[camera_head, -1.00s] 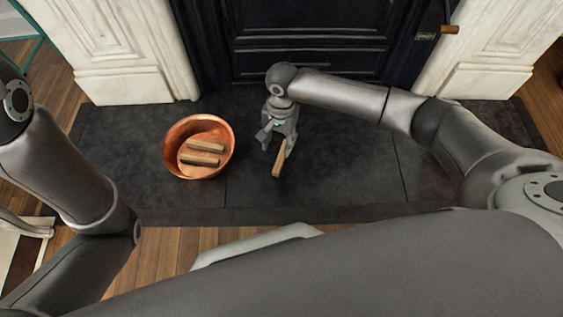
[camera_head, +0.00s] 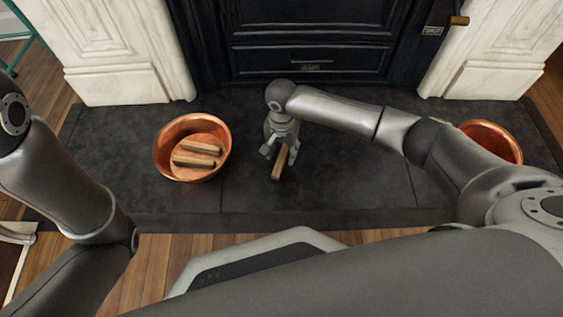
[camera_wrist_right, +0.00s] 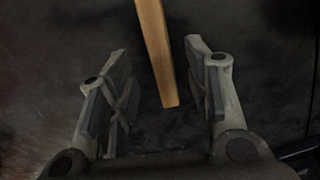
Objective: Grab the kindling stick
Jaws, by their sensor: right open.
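A kindling stick (camera_head: 277,171) lies on the dark stone hearth in front of the fireplace, partly hidden by my right gripper in the head view. My right gripper (camera_head: 279,154) points down over it with its fingers apart. In the right wrist view, the stick (camera_wrist_right: 155,50) reaches between the two open fingers of the gripper (camera_wrist_right: 158,88), its near end closer to the right finger. Neither finger visibly presses on it. My left arm shows at the left, but its gripper is out of view.
A copper bowl (camera_head: 225,165) with two wooden sticks (camera_head: 193,161) stands left of my right gripper. Another copper bowl (camera_head: 497,137) is at the right, partly behind my right arm. The black fireplace door (camera_head: 310,50) stands behind. The hearth (camera_head: 330,190) between the bowls is mostly clear.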

